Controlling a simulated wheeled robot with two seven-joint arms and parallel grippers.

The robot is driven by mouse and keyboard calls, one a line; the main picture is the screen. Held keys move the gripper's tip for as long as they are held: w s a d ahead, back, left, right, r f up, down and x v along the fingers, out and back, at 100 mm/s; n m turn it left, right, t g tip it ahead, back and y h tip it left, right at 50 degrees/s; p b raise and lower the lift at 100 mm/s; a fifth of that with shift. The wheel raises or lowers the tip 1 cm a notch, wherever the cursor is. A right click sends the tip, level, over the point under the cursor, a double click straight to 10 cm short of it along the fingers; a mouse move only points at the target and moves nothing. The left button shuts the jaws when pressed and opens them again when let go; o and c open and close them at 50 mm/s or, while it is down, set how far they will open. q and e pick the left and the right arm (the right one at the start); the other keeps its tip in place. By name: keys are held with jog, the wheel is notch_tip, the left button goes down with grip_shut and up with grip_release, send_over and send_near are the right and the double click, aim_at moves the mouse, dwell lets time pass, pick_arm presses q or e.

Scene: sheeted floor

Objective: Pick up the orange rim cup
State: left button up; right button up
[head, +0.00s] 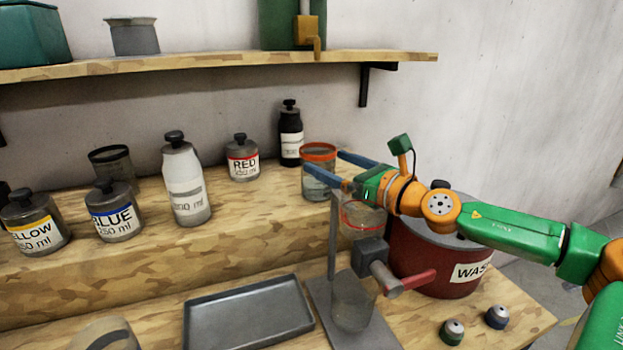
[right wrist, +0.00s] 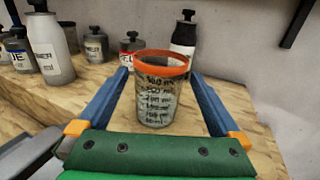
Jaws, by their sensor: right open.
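The orange rim cup (head: 320,172) is a clear beaker with an orange band at its top and dark volume marks. It stands upright on the raised wooden step. In the right wrist view the cup (right wrist: 157,95) sits between the two blue fingers. My right gripper (head: 336,160) is open, with one finger on each side of the cup; the wrist view shows the gripper too (right wrist: 160,92). Gaps show between cup and fingers near the rim. The near finger partly covers the cup in the head view. My left gripper is not in view.
A stand with a red-ringed glass funnel (head: 362,218) and a beaker (head: 353,300) is just below the right gripper. A red waste pot (head: 430,262) is beside it. A black bottle (head: 291,135) and the RED jar (head: 242,158) stand near the cup. A grey tray (head: 248,318) lies in front.

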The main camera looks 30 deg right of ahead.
jog(key=f, duration=0.1)
jog(key=f+b, duration=0.1)
jog(key=f, duration=0.1)
jog(key=f+b, duration=0.1)
jog(key=shift+s+f, duration=0.15)
jog(key=shift+s, duration=0.1)
jog(key=w+p, duration=0.1)
jog(key=p, duration=0.2)
jog(key=w+r+p, duration=0.1)
jog(key=p, duration=0.1)
jog(key=shift+w+a, duration=0.35)
jog(key=shift+d+f+p, duration=0.1)
jog(key=shift+f+p, duration=0.05)
jog(key=shift+p, duration=0.3)
jog(key=shift+w+d+r+p, duration=0.25)
jog(key=shift+w+p, duration=0.3)
jog(key=shift+p, duration=0.65)
jog(key=w+p, duration=0.2)
jog(key=w, duration=0.1)
jog(key=shift+w+a+f, duration=0.15)
jog(key=shift+a+f, duration=0.05)
jog(key=shift+a, duration=0.2)
jog(key=shift+w+a+f+p, duration=0.2)
jog(key=shift+w+p, duration=0.1)
jog(key=shift+w, duration=0.15)
jog(key=c, duration=1.3)
